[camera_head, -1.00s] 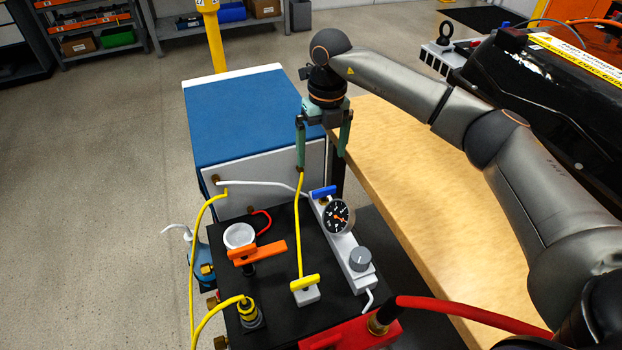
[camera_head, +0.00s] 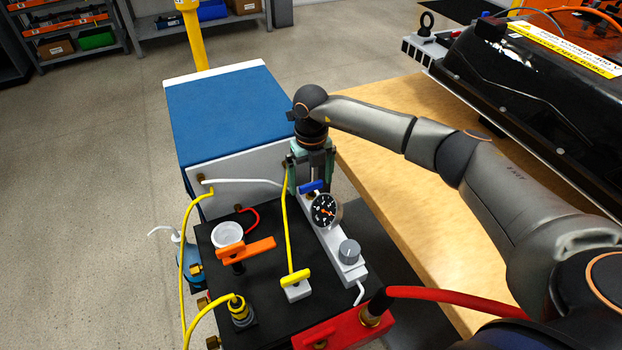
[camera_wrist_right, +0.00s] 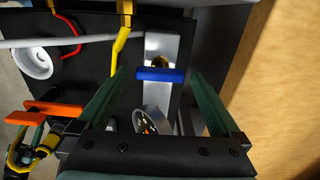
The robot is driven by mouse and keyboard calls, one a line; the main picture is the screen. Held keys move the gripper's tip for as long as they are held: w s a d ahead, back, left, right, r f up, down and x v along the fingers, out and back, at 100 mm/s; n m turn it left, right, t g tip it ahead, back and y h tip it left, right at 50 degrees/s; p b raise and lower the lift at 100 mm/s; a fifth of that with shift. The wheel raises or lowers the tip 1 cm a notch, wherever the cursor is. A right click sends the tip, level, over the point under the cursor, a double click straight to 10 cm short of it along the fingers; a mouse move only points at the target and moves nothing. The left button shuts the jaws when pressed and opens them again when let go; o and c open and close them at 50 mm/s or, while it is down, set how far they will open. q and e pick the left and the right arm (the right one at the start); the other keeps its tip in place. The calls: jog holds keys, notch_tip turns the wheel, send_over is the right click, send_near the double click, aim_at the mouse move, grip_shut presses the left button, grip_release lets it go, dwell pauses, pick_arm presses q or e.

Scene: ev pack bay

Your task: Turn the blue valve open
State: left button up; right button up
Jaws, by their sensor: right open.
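The blue valve (camera_head: 311,187) is a small blue bar handle at the far end of a grey manifold block (camera_head: 325,239), beside a round black gauge (camera_head: 325,209). In the right wrist view the blue handle (camera_wrist_right: 160,75) lies crosswise on the grey block. My right gripper (camera_head: 311,180) points down over the valve. In the wrist view its two green fingers (camera_wrist_right: 152,78) are apart, one on each side of the handle, with nothing held between them. My left gripper is not in view.
Near the valve are a yellow valve handle (camera_head: 295,277) with its yellow hose, an orange handle (camera_head: 246,250), a white cup (camera_head: 227,235) and a grey knob (camera_head: 349,251). A blue-topped cabinet (camera_head: 225,117) stands behind. A wooden bench (camera_head: 385,155) lies to the right.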

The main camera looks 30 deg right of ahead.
jog(key=c, duration=1.2)
jog(key=shift+c, duration=0.2)
